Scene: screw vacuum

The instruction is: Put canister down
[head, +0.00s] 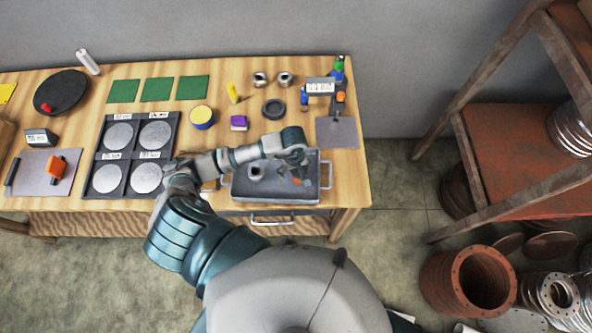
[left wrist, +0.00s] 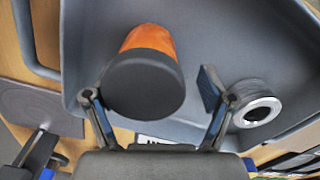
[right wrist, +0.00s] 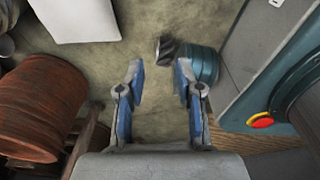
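The canister (left wrist: 150,45) shows in the left wrist view as an orange body with a dark round end towards the camera. It is over or in the grey metal tray (left wrist: 240,40), also in the head view (head: 240,190); I cannot tell whether it touches the tray floor. My left gripper (left wrist: 147,86) has its fingers spread on both sides of the canister, with a clear gap at the right finger. In the head view the left gripper (head: 300,166) is over the tray and largely hides the canister. My right gripper (right wrist: 158,88) is open and empty above the floor.
A metal ring-shaped part (left wrist: 257,110) sits in the tray beside the canister. The wooden workbench (head: 221,105) carries a dark holder with round discs (head: 107,179), green mats (head: 157,89) and small tools. A rusty rack (head: 515,140) and flanged pipe (head: 470,280) stand at right.

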